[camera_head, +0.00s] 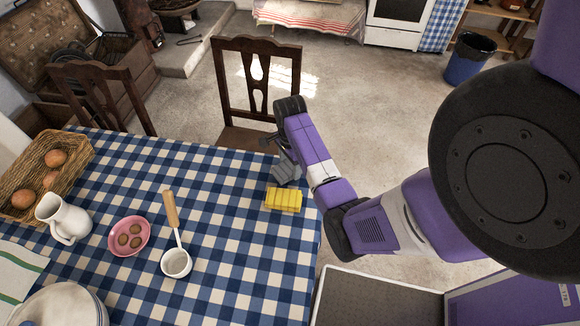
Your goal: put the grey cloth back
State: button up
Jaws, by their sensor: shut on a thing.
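The grey cloth (287,174) is a small dark grey folded bundle near the far right corner of the table. My gripper (283,157) reaches over that corner from the right and is shut on the grey cloth. The cloth's upper part is partly hidden by the gripper. I cannot tell whether its lower side touches the tablecloth. A yellow folded cloth (283,199) lies on the table just in front of it.
The blue checked table (225,265) also holds a ladle (176,262), a pink bowl (115,236), a white jug (63,217), an egg basket (80,151) and plates (62,308). A wooden chair (227,85) stands close behind the gripper. The table's middle right is clear.

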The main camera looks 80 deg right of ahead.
aim_at(290, 167)
jog(key=shift+f, duration=0.75)
jog(key=shift+a+f+b, duration=0.1)
jog(key=shift+f+b, duration=0.05)
jog(key=shift+b, duration=0.15)
jog(key=o, duration=1.3)
notch_tip(290, 167, up, 12)
jog(key=shift+r+p, duration=0.2)
jog(key=shift+p, duration=0.3)
